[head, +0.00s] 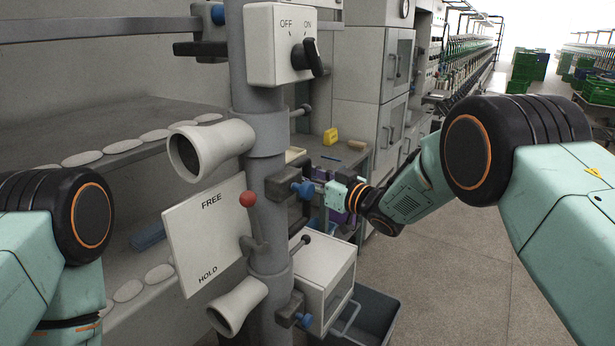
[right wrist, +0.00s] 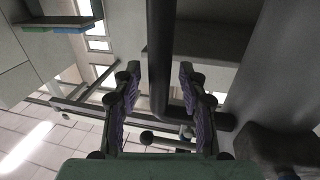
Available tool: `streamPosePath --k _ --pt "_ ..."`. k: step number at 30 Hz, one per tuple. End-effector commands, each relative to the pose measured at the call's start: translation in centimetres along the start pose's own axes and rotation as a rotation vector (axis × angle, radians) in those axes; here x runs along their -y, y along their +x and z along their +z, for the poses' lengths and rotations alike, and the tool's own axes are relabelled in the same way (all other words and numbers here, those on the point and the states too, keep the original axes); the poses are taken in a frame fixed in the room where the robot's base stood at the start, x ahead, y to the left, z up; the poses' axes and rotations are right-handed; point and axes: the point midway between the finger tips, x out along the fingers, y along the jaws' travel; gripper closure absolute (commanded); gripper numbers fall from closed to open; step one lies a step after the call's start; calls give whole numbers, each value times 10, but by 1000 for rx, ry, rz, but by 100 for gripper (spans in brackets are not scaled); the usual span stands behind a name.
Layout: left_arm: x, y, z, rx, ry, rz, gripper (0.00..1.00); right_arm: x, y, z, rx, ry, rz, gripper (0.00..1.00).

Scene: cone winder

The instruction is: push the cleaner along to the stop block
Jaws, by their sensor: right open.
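The cleaner appears to be the upright grey column (head: 254,180) in the head view. It carries two flared nozzles, an OFF/ON switch box (head: 275,45) and a FREE/HOLD panel (head: 208,232) with a red-balled lever (head: 248,200). My right gripper (head: 318,192) is just right of the column at mid height. In the right wrist view my right gripper (right wrist: 157,100) is open, with a dark bent bar (right wrist: 161,60) between its fingers. I cannot tell whether they touch it. My left gripper is out of view. I cannot pick out a stop block for sure.
A horizontal rail (head: 95,30) runs at the upper left. Shelves with pale oval pieces (head: 82,158) lie behind the column. A white box (head: 325,288) and a dark bin (head: 371,318) stand low to its right. The floor (head: 455,290) at right is clear.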

Motion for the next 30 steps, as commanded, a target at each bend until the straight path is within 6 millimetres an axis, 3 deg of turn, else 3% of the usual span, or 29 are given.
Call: streamPosePath --k 7,11,30 --pt "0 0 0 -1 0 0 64 -1 -2 0 1 0 0 58" --pt "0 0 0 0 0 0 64 -2 -13 0 2 1 1 58" --pt "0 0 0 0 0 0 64 -1 -112 0 1 0 1 58"
